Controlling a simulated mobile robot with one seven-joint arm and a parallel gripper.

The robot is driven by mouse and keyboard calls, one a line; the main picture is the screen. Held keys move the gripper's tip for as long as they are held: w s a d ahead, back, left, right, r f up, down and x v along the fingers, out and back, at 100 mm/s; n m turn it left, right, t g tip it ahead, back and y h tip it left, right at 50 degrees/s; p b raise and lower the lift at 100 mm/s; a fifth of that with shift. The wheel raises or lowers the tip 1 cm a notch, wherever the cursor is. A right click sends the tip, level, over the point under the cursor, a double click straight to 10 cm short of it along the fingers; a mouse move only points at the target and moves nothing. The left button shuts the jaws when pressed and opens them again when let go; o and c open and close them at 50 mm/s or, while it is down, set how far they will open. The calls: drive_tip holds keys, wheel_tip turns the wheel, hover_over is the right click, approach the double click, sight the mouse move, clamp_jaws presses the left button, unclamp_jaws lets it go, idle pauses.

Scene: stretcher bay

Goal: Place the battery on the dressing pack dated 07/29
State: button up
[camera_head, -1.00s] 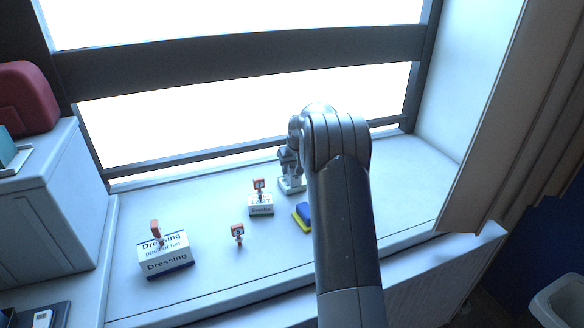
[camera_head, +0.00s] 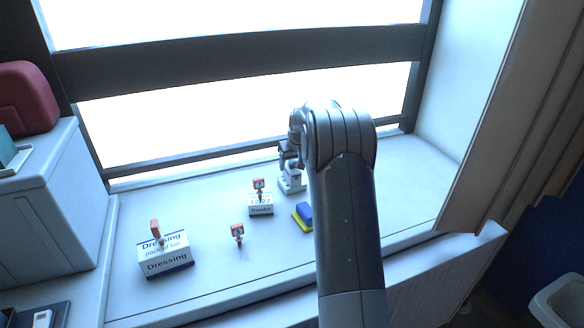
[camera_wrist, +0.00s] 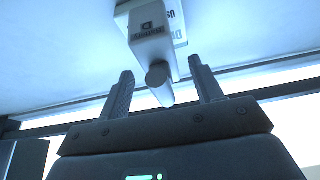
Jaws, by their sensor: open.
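My gripper (camera_head: 290,168) is at the back of the sill, above a white pack (camera_head: 292,187). In the wrist view my gripper (camera_wrist: 160,66) has its two fingers apart. Between them is a grey, round-ended piece (camera_wrist: 157,76) on a white lettered block (camera_wrist: 150,35); I cannot tell if this is the battery. Printed faces (camera_wrist: 172,22) show behind it, partly cut off, with no readable date. A small dressing pack (camera_head: 261,206) left of the gripper seems to read 12/27. A larger dressing pack (camera_head: 166,260) stands at the front left. I cannot read 07/29 anywhere.
Small red-topped pieces stand on the small pack (camera_head: 259,185), on the large pack (camera_head: 156,230) and on the sill (camera_head: 238,232). A blue and yellow block (camera_head: 304,214) lies beside my arm. The window frame is close behind; the sill's right side (camera_head: 410,180) is clear.

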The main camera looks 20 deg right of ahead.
drive_tip(key=v, duration=0.9)
drive_tip(key=s+a+r, duration=0.6)
drive_tip(key=s, duration=0.5)
drive_tip(key=s+a+r, duration=0.6)
drive_tip(key=s, duration=0.4)
drive_tip(key=s+a+f, duration=0.2)
drive_tip(key=s, duration=0.6)
drive_tip(key=s+a+f, duration=0.1)
drive_tip(key=s+a, duration=0.1)
drive_tip(key=s, duration=0.5)
drive_tip(key=s+a+f+t, duration=0.1)
drive_tip(key=s+a+f, duration=0.1)
drive_tip(key=s, duration=0.6)
drive_tip(key=shift+s+f, duration=0.3)
drive_tip(key=shift+s, duration=0.05)
